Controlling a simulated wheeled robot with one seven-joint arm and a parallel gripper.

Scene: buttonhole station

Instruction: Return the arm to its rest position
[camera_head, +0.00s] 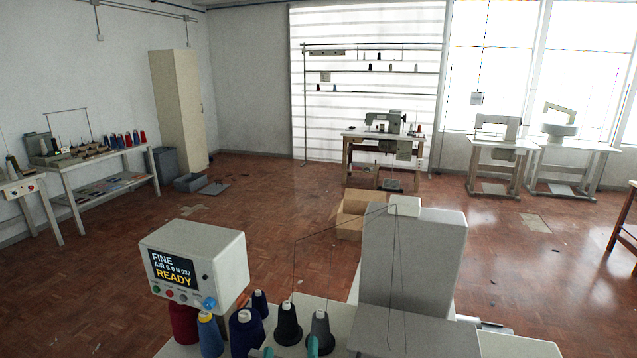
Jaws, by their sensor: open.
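Two teal tips at the bottom edge look like the fingers of my gripper (288,349). They stand apart with nothing seen held between them, and the rest of my gripper and arm is cut off below the frame. Just behind the tips are a dark grey thread cone (288,325) and a lighter grey cone (319,334). I cannot tell whether the tips touch them. A navy cone (245,333), a blue cone (210,337) and a dark red cone (184,322) stand to the left.
A tall grey machine housing (412,262) with thin wires rises at right. An open cardboard box (350,222) lies behind. Open wooden floor (270,200) stretches to the far sewing tables.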

